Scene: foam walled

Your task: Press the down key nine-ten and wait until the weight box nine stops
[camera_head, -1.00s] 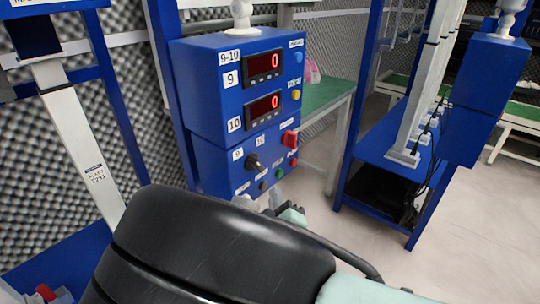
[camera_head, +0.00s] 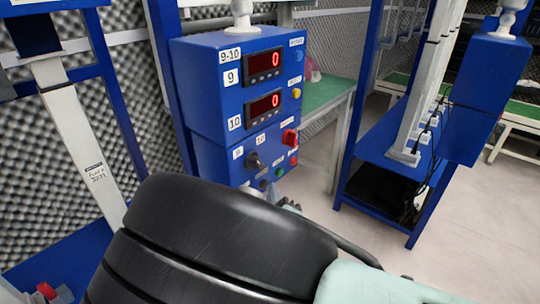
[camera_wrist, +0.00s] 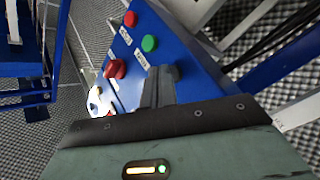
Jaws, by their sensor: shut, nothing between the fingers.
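The blue control box for nine-ten (camera_head: 215,115) stands at the centre of the head view, with two red displays (camera_head: 264,63) that each read 0. Its lower panel has a black knob (camera_head: 252,161), a red switch (camera_head: 290,138), a red button (camera_head: 293,161), a green button (camera_head: 279,172) and a dark button (camera_head: 264,185). The small key labels are not readable. In the wrist view my gripper (camera_wrist: 160,82) is shut and empty, its tips at the panel beside the green button (camera_wrist: 149,43). The dark button is not clearly seen there; I cannot tell whether the tips touch it.
My black arm link hides the area below the box in the head view. A blue rack (camera_head: 385,160) with cables stands to the right, and a green-topped table (camera_head: 325,100) behind. A pale upright post (camera_head: 75,130) stands at left. Pale floor is open at lower right.

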